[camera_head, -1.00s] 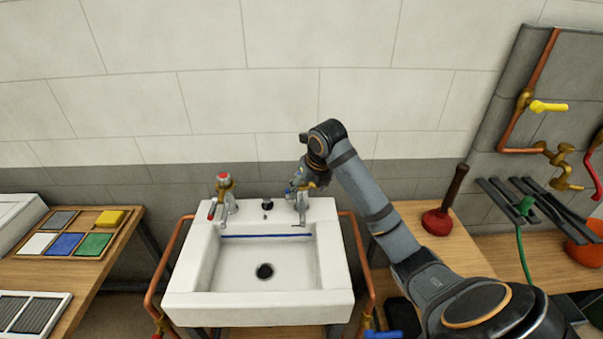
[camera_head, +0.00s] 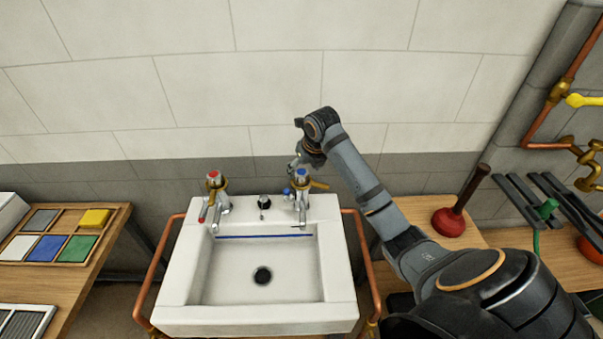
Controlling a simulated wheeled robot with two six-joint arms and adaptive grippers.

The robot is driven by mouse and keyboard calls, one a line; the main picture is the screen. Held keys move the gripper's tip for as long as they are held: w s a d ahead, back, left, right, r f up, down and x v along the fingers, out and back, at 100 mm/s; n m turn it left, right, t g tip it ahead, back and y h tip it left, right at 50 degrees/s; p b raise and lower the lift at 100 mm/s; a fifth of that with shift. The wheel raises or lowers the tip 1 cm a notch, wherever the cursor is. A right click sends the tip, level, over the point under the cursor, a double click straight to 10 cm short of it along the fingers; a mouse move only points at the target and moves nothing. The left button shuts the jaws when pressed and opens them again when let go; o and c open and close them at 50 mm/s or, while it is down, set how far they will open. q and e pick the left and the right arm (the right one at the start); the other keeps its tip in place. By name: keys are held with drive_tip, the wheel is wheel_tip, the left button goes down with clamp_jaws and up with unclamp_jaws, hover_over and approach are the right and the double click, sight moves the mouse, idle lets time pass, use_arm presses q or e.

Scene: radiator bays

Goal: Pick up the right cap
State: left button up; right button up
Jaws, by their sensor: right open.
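The right tap (camera_head: 301,201) stands on the back right of the white sink (camera_head: 180,287). Its small blue cap (camera_head: 301,173) sits on top of the tap. My right gripper (camera_head: 295,163) is open, just above and behind the cap, and looks empty. Its fingers are small and partly hidden by the wrist, so I cannot tell whether they touch the cap. The left tap (camera_head: 219,203) has a red cap (camera_head: 213,175) and stands apart from the gripper. My left gripper is not in view.
A dark plug fitting (camera_head: 264,203) stands between the taps. Copper pipes (camera_head: 365,275) run beside the sink. A red plunger (camera_head: 451,220) stands on the right bench. A tray of coloured tiles (camera_head: 119,216) lies on the left bench. The tiled wall rises close behind the taps.

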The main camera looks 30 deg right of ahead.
sight(302, 173)
drive_tip(key=shift+w+d+f+p, duration=0.2)
drive_tip(key=shift+w+f+p, duration=0.4)
drive_tip(key=shift+f+p, duration=0.2)
drive_tip(key=x, duration=0.2)
drive_tip(key=shift+w+f, duration=0.35)
drive_tip(key=shift+f, duration=0.2)
drive_tip(key=shift+d, duration=0.1)
drive_tip(key=c, duration=1.3)
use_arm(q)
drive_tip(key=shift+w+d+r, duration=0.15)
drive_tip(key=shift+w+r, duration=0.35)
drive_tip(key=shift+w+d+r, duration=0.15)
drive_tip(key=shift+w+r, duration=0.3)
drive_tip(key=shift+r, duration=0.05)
use_arm(e)
drive_tip(key=shift+r, duration=0.1)
